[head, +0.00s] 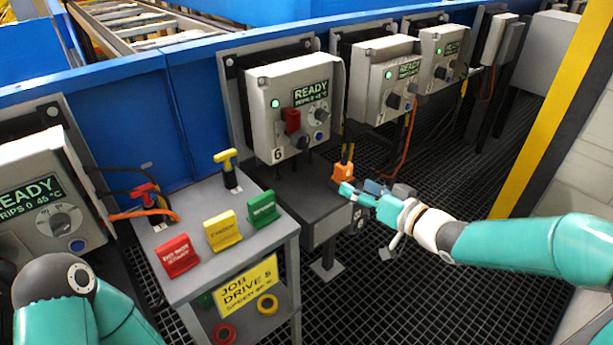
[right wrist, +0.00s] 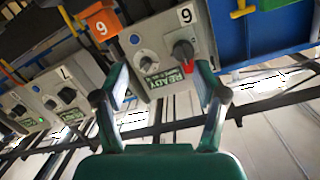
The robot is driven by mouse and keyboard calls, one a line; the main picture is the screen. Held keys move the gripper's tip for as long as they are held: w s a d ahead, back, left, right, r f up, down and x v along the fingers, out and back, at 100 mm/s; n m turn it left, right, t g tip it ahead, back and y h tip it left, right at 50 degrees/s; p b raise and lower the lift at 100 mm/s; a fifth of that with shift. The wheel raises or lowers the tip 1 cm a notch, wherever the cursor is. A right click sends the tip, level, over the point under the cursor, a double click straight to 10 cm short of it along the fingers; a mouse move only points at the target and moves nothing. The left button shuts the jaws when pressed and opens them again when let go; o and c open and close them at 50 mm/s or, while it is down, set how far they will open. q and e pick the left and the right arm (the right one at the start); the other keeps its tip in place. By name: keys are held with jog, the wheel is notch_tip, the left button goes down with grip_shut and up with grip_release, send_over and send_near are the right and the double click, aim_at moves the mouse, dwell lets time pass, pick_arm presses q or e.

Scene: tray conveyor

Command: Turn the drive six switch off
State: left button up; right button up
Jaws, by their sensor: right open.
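The drive six box (head: 262,110) is grey, marked 6, with a lit green lamp and a READY display. Its red switch handle (head: 291,120) stands upright on the front, above a dark round dial (head: 303,142). My right gripper (head: 360,190) is open and empty, in front of and below the box at its right. In the right wrist view the box appears upside down, with its red and black switch (right wrist: 182,52) beyond and between my open fingers (right wrist: 161,85), apart from them. My left arm enters at the lower left; its gripper is out of view.
Box 7 (head: 365,95) is to the right, another READY box (head: 75,165) far left. Open grating lies below my right arm.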

aim_at(306, 150)
notch_tip(306, 150, up, 4)
jog(key=n+y+b, duration=0.2)
jog(key=n+b, duration=0.1)
pick_arm(q)
notch_tip(306, 150, down, 6)
jog(key=b, duration=0.1)
jog(key=shift+f, duration=0.2)
pick_arm(e)
jog(key=x, duration=1)
jog(key=r+x, duration=0.1)
jog(key=x, duration=0.5)
jog(key=shift+s+a, duration=0.1)
jog(key=shift+a, duration=0.15)
